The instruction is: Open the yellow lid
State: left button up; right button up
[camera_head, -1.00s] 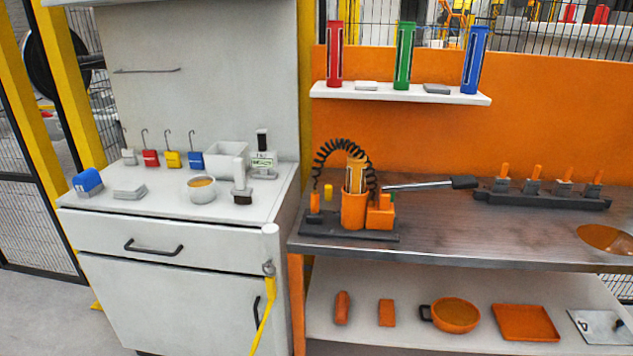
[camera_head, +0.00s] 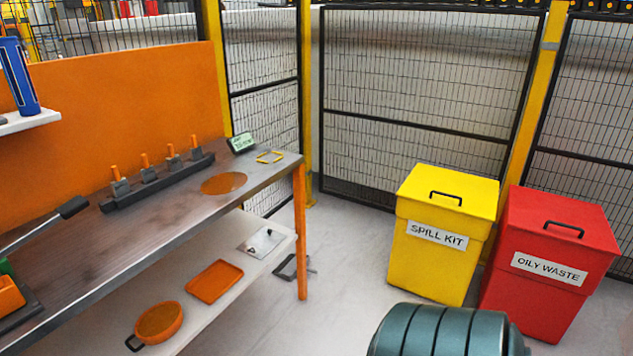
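The yellow lid (camera_head: 453,186) lies closed on top of the yellow bin (camera_head: 429,262), which has a "SPILL KIT" label. A black handle (camera_head: 446,197) stands up from the lid. The bin is on the floor in the right half of the head view. Neither of my grippers is in view.
A red bin (camera_head: 540,256) labelled "OILY WASTE" stands close on the right. A dark green ribbed drum (camera_head: 446,332) is at the bottom, in front of the bins. The workbench (camera_head: 110,255) fills the left. Mesh fencing (camera_head: 414,115) stands behind.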

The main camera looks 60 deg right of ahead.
aim_at(466, 194)
jog(key=z, duration=2.8)
jog(key=i+l, duration=0.25)
jog(key=i, duration=0.15)
jog(key=i+l, duration=0.3)
jog(key=i, duration=0.05)
